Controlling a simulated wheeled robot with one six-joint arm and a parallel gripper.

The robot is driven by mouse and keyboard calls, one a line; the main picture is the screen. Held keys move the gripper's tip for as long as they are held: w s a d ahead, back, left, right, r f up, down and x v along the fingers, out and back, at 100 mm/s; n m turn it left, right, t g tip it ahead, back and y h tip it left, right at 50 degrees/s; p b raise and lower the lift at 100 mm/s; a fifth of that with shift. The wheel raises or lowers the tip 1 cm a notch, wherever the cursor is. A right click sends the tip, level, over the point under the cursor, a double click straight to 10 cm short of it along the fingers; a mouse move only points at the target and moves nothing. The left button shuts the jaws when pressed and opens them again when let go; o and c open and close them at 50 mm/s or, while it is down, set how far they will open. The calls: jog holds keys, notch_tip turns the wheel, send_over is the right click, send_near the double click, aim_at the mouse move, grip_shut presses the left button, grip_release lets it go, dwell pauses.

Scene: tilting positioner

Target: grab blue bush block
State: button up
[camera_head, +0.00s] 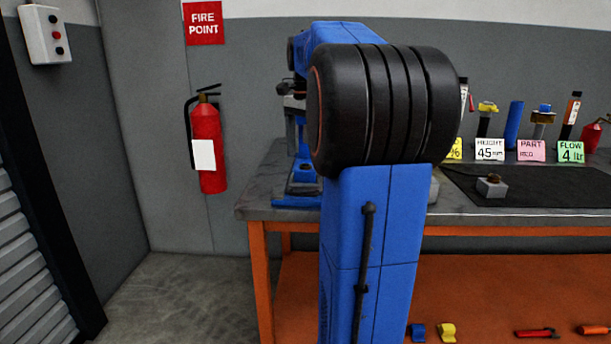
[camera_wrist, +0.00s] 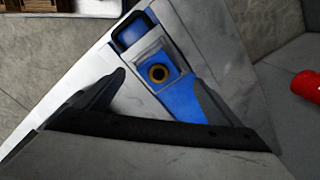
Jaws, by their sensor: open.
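In the wrist view, the blue bush block (camera_wrist: 173,84) shows its blue face with a round brass-coloured bush and a dark hole in it. It sits at a blue and grey fixture (camera_wrist: 195,107) on the table. My gripper (camera_wrist: 157,78) is open, with one finger left of the block and the other right of it. I cannot tell how far above the block the fingertips are.
The grey workbench (camera_head: 275,205) has orange legs. On its right are a dark mat (camera_head: 540,190), a small grey block (camera_head: 491,188) and label cards (camera_head: 490,150). A red fire extinguisher (camera_head: 207,145) hangs on the wall. The floor at left (camera_head: 180,290) is clear.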

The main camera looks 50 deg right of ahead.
aim_at(305, 165)
notch_tip(305, 165, down, 4)
jog(key=shift+s+a+f, duration=0.1)
jog(key=shift+s, duration=0.05)
jog(key=c, duration=2.1)
